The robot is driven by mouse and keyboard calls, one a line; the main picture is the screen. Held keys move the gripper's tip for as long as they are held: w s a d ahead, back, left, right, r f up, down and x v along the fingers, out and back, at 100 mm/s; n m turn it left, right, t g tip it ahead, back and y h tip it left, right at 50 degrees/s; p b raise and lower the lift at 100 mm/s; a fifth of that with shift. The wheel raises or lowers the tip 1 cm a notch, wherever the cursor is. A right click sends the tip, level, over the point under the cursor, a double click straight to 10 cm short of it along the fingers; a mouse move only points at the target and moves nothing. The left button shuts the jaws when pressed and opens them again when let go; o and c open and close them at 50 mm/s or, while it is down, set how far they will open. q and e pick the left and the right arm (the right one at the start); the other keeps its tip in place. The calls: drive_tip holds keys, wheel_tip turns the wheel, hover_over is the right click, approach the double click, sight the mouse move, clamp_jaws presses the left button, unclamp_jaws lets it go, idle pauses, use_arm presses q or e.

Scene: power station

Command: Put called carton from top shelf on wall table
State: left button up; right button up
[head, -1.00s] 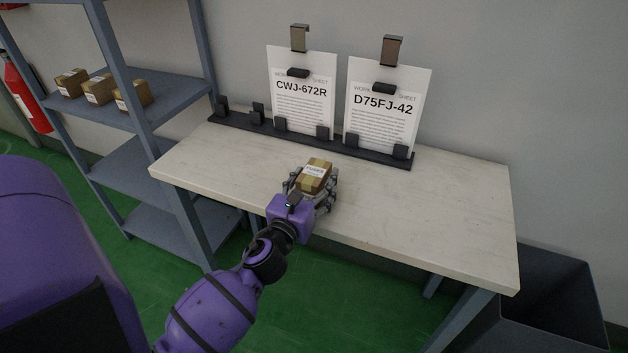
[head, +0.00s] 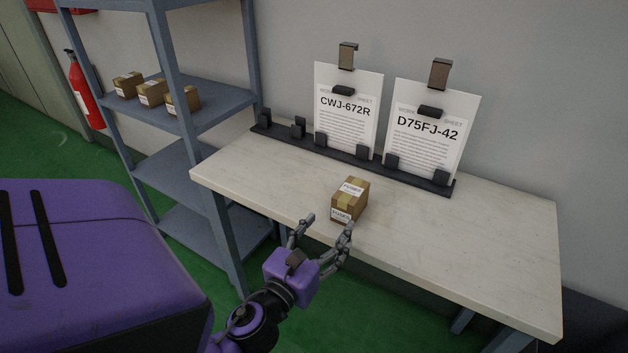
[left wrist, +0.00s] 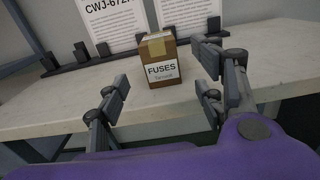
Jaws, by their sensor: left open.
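A small brown carton (head: 350,200) with tan tape and a white label stands on the pale wall table (head: 480,240), near its front edge. In the left wrist view the carton (left wrist: 161,62) is upright and its label reads FUSES. My left gripper (head: 322,226) is open and empty, just in front of the carton and apart from it. Its spread fingers (left wrist: 165,92) show on both sides in the left wrist view. Several similar cartons (head: 152,93) sit on the upper visible shelf of the blue-grey rack (head: 222,106). My right gripper is not in view.
Two clipboards, CWJ-672R (head: 347,115) and D75FJ-42 (head: 430,130), stand in a black rail (head: 402,176) at the table's back. The table's right side is clear. A red fire extinguisher (head: 84,90) is left of the rack.

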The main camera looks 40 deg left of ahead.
use_arm(q)
drive_tip(key=s+d+f+n+g+h, duration=0.1)
drive_tip(key=s+d+f+n+g, duration=0.3)
drive_tip(key=s+f+n, duration=0.7)
drive_tip(key=s+d+f+n+g+h, duration=0.2)
drive_tip(key=s+d+f+n+g, duration=0.2)
drive_tip(key=s+f+n, duration=0.7)
drive_tip(key=shift+s+f+n, duration=0.35)
drive_tip(key=shift+f+n, duration=0.35)
drive_tip(key=shift+n, duration=0.3)
drive_tip(key=s+d+f+n+g, duration=0.1)
drive_tip(key=s+n, duration=0.2)
drive_tip(key=s+d+f+n+h, duration=0.1)
drive_tip(key=s+d+n, duration=0.1)
drive_tip(key=s, duration=0.1)
drive_tip(key=s+d+f+n+g, duration=0.1)
drive_tip(key=s+d+n, duration=0.1)
drive_tip(key=s+n, duration=0.1)
drive_tip(key=shift+s+d+f+n+g+h, duration=0.2)
drive_tip(key=shift+f+n+g+h, duration=0.1)
drive_tip(key=shift+f, duration=0.1)
